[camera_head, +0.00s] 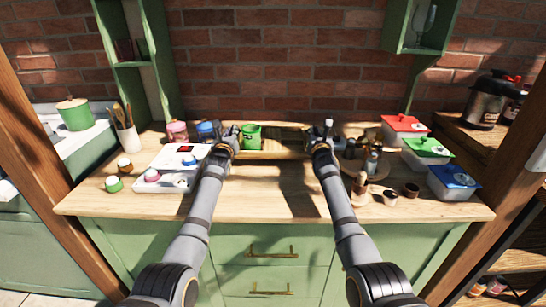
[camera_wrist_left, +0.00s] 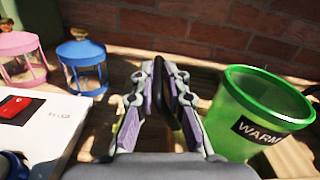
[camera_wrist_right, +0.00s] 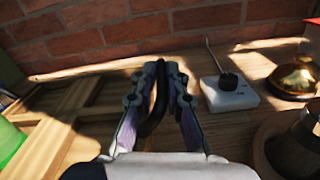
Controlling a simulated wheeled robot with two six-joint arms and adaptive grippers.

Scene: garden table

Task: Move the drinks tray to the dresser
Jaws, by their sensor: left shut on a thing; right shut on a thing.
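The wooden drinks tray (camera_head: 285,148) lies on the wooden top (camera_head: 265,205) of a green dresser with brass-handled drawers, between my two grippers. Its slats also show in the right wrist view (camera_wrist_right: 52,142). My left gripper (camera_head: 229,131) is shut on a dark handle (camera_wrist_left: 172,80) at the tray's left end. My right gripper (camera_head: 327,127) is shut on a dark curved handle (camera_wrist_right: 152,118) at the right end. A green cup (camera_head: 250,136) marked WARM stands by the left gripper; I cannot tell whether all its base is on the tray.
A white box (camera_head: 160,181), pink and blue lanterns (camera_wrist_left: 82,62) and a utensil pot (camera_head: 128,140) stand left. Small jars, a white device (camera_wrist_right: 229,93) and red-, green- and blue-lidded boxes (camera_head: 453,185) stand right. A brick wall is behind. The front middle of the top is clear.

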